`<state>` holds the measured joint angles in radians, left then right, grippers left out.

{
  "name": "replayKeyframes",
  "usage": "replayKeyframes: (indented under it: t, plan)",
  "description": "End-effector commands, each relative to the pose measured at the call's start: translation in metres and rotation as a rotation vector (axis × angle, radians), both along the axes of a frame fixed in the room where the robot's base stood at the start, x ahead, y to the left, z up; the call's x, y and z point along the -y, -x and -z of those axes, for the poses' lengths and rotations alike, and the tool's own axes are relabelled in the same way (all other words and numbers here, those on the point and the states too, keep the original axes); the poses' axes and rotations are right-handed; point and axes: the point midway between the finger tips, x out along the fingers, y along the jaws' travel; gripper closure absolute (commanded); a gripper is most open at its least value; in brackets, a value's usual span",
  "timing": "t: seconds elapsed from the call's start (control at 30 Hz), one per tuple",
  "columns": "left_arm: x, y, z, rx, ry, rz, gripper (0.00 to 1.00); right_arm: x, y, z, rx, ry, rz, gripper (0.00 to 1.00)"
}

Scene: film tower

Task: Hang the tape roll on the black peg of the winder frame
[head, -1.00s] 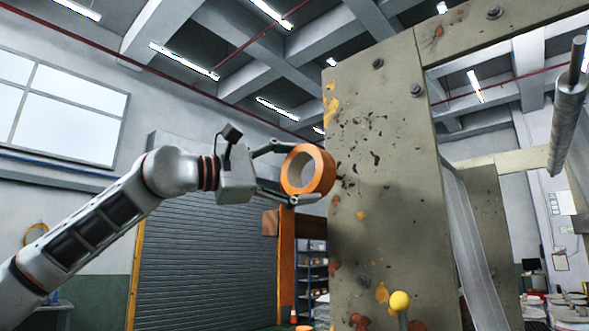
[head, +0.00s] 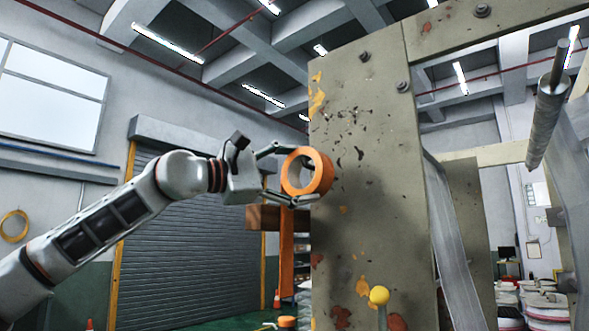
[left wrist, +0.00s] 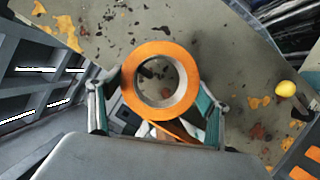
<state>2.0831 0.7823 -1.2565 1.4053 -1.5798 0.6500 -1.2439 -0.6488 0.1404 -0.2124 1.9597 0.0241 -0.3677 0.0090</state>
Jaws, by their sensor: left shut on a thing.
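An orange tape roll (head: 326,174) with a pale inner core is in my left gripper (head: 284,174). The gripper is shut on it, and the roll's open hole shows in the head view. In the left wrist view the roll (left wrist: 130,91) sits between the two fingers of the gripper (left wrist: 158,115), with its hole facing the frame's plate. The winder frame (head: 375,200) is a tall, worn grey-beige plate, and the roll overlaps its left edge in the head view. I cannot make out the black peg clearly; the roll may hide it. My right gripper is not in view.
A yellow ball knob (head: 379,295) stands low at the frame's plate. A metal roller (head: 546,115) and a grey web (head: 455,245) are to its right. An orange post (head: 286,250) is behind the roll. A grey shutter (head: 180,240) fills the back left.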

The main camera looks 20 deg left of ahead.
Motion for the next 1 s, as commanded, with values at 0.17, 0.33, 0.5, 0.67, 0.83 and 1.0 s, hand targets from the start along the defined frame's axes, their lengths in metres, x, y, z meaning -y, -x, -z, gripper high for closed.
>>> replayKeyframes:
  t: [0.17, 0.33, 0.5, 0.67, 0.83, 1.0]
  plan:
    - [0.004, -0.01, -0.001, -0.001, -0.001, 0.0, 0.48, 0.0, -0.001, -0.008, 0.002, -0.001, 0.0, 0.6]
    - [0.007, -0.018, 0.0, -0.002, -0.001, 0.0, 0.48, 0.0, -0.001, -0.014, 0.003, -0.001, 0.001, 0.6]
    - [0.009, -0.025, 0.005, -0.001, -0.001, 0.0, 0.48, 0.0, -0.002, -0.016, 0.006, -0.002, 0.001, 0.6]
    - [0.011, -0.029, 0.008, 0.0, 0.0, 0.0, 0.48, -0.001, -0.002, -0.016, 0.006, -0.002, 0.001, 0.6]
    - [0.011, -0.03, 0.01, 0.0, 0.0, 0.0, 0.48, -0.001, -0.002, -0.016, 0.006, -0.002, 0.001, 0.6]
    - [0.011, -0.03, 0.01, 0.001, -0.001, 0.0, 0.48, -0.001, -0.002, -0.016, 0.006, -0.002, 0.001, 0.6]
